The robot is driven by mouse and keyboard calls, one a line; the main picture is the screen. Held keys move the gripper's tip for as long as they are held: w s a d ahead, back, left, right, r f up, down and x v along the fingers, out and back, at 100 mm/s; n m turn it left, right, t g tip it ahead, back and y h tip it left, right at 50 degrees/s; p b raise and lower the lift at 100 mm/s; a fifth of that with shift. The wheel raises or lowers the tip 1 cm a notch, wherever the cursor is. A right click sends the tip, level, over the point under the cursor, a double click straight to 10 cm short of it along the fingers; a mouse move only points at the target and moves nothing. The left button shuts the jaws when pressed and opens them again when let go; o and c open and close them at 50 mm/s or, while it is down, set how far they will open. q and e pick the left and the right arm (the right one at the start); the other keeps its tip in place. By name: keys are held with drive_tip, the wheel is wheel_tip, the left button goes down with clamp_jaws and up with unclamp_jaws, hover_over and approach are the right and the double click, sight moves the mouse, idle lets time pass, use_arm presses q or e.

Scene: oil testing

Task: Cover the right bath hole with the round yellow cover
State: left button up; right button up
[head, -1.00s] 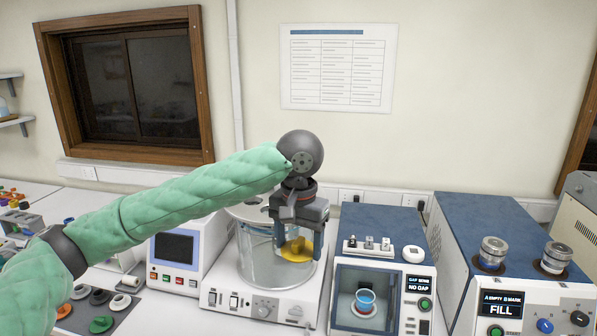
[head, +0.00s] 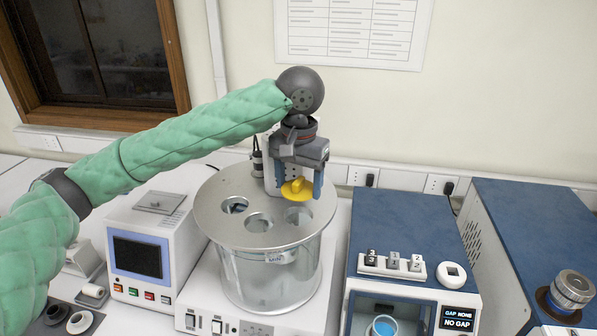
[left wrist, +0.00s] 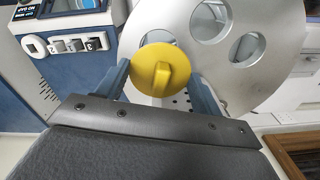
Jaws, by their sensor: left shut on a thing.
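The round yellow cover (head: 297,194) is held by its raised grip between the fingers of my left gripper (head: 298,184). It is above the rear right part of the bath's round metal lid (head: 225,188). The right bath hole (head: 298,219) shows open just below the cover in the head view. Two other open holes, a middle one (head: 259,223) and a left one (head: 235,205), are in the lid. My right gripper is out of view.
A white device with a dark screen (head: 138,258) stands left of the bath. A blue-topped gap tester (head: 405,225) stands close on the right. Stoppers (head: 79,322) lie at the lower left. The wall with a chart (head: 350,30) is behind.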

sight(298, 195)
use_arm(q)
drive_tip(key=shift+s+f, duration=0.25)
drive_tip(key=shift+s, duration=0.05)
drive_tip(key=f, duration=0.3)
drive_tip(key=shift+w+f, duration=0.1)
drive_tip(key=shift+w, duration=0.15)
drive_tip(key=shift+s+f, duration=0.2)
drive_tip(key=shift+f, duration=0.7)
drive_tip(key=shift+f, duration=0.3)
idle(0.5)
drive_tip(key=shift+r, duration=0.85)
idle(3.4)
drive_tip(key=shift+f, duration=0.85)
idle(0.4)
